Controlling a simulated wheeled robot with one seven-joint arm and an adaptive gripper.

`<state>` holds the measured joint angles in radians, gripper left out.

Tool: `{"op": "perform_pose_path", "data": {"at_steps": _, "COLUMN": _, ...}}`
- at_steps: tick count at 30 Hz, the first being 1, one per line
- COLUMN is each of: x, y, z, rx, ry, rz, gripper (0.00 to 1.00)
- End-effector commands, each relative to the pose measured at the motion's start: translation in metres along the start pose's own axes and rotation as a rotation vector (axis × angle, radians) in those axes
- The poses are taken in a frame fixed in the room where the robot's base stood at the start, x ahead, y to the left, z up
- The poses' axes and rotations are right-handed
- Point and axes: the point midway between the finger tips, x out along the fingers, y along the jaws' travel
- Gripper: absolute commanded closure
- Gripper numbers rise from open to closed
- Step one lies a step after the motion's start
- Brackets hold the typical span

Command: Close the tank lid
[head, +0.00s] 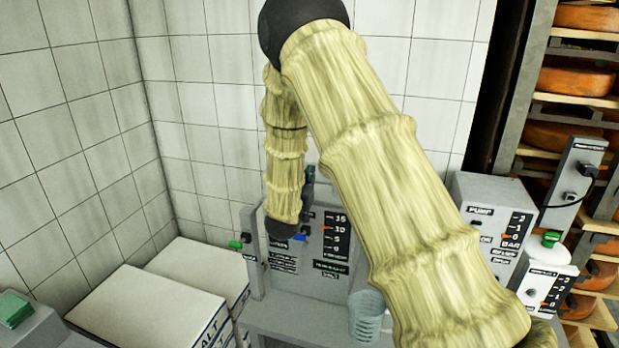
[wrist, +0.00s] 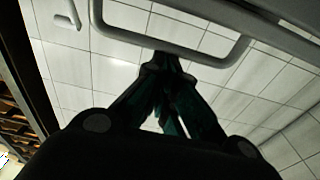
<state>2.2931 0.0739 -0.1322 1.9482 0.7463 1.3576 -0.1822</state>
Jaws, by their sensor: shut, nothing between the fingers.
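My gripper (wrist: 162,62) shows in the wrist view with its dark fingers drawn together and nothing between them. Just beyond the fingertips is a rounded grey loop like a handle or frame (wrist: 225,58); I cannot tell whether the fingers touch it or whether it belongs to the tank lid. In the head view my sleeved arm rises from the lower right, bends at the top and hangs down in front of a grey control panel (head: 335,225). My fingers cannot be made out there. I cannot clearly identify the tank or its lid in the head view.
White salt boxes (head: 150,310) stand at the lower left. A clear tub (head: 368,316) sits on a grey surface near my arm. A pump box (head: 490,205) stands at right, before racks of cheese wheels (head: 575,80). White tiled walls close off the back.

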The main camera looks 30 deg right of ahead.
Motion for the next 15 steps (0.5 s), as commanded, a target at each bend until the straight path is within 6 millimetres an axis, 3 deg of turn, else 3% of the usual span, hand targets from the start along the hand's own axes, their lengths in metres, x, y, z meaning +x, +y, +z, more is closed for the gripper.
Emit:
{"op": "perform_pose_path", "data": {"at_steps": 8, "x": -0.001, "y": 0.001, "z": 0.001, "rx": -0.003, "ry": -0.009, "rz": 0.000, "gripper": 1.00}}
{"op": "perform_pose_path", "data": {"at_steps": 15, "x": 0.005, "y": 0.000, "z": -0.028, "rx": -0.001, "ry": -0.003, "rz": -0.002, "gripper": 1.00}}
